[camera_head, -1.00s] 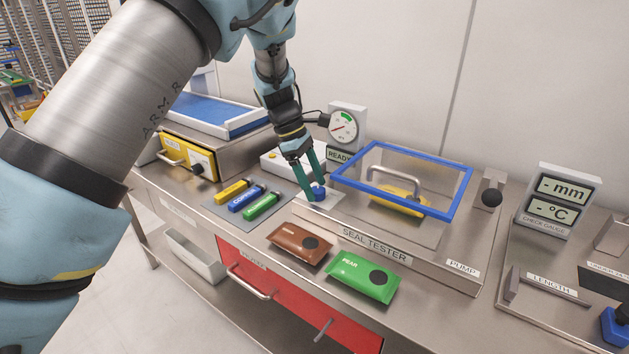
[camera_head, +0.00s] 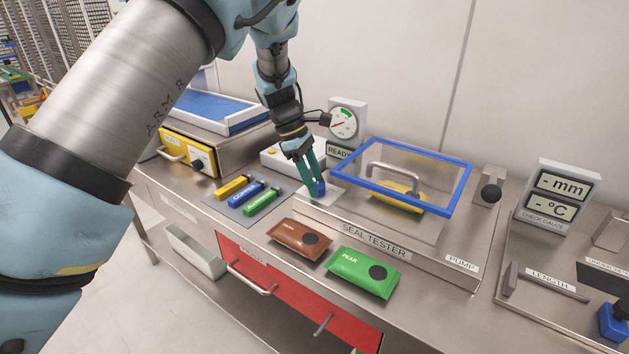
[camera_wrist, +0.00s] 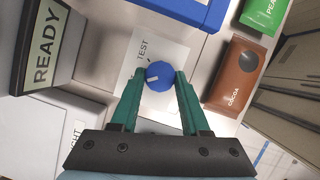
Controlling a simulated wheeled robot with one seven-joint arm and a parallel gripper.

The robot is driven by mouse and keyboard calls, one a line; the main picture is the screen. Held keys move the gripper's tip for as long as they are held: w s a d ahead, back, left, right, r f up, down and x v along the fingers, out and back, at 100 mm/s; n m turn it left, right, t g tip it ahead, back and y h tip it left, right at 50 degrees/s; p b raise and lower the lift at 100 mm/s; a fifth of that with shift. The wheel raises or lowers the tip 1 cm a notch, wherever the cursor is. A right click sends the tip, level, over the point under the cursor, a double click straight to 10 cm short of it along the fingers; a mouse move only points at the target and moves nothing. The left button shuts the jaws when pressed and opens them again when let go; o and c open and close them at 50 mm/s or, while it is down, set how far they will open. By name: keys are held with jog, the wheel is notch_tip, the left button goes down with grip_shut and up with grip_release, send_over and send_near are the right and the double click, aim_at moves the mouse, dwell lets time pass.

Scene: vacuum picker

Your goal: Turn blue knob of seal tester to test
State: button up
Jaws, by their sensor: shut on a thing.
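The seal tester (camera_head: 375,239) is a steel unit on the bench, with a blue-framed clear lid (camera_head: 447,212). Its blue knob (camera_wrist: 159,76) is round with a pale pointer line and sits on a white label plate (camera_wrist: 150,50) marked TEST; in the head view the knob (camera_head: 320,188) shows low between my fingers. My gripper (camera_wrist: 159,80) has its green fingers shut on both sides of the knob. In the wrist view the pointer line lies to the lower left of the knob's middle, not towards the word TEST. The gauge (camera_head: 344,124) stands behind, above a READY sign (camera_head: 339,152).
A brown pouch (camera_head: 299,239) and a green PEAR pouch (camera_head: 362,272) lie in front of the tester. Several coloured sticks (camera_head: 243,195) lie on a grey mat to the left.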

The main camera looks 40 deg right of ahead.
grip_shut()
jog(key=shift+m, duration=0.3)
jog(key=m, duration=0.1)
jog(key=m+y, duration=0.1)
jog(key=m, duration=0.1)
jog(key=m+y, duration=0.1)
jog(key=m, duration=0.1)
jog(key=shift+w+d+g+p, duration=0.1)
jog(key=shift+d+g+p, duration=0.2)
jog(key=shift+p, duration=0.1)
jog(key=m+y, duration=0.2)
jog(key=m, duration=0.3)
jog(key=shift+d, duration=0.1)
jog(key=shift+d+m+t+y, duration=0.1)
jog(key=shift+m+t+y, duration=0.45)
jog(key=shift+m, duration=1.05)
jog(key=o, duration=1.1)
grip_release()
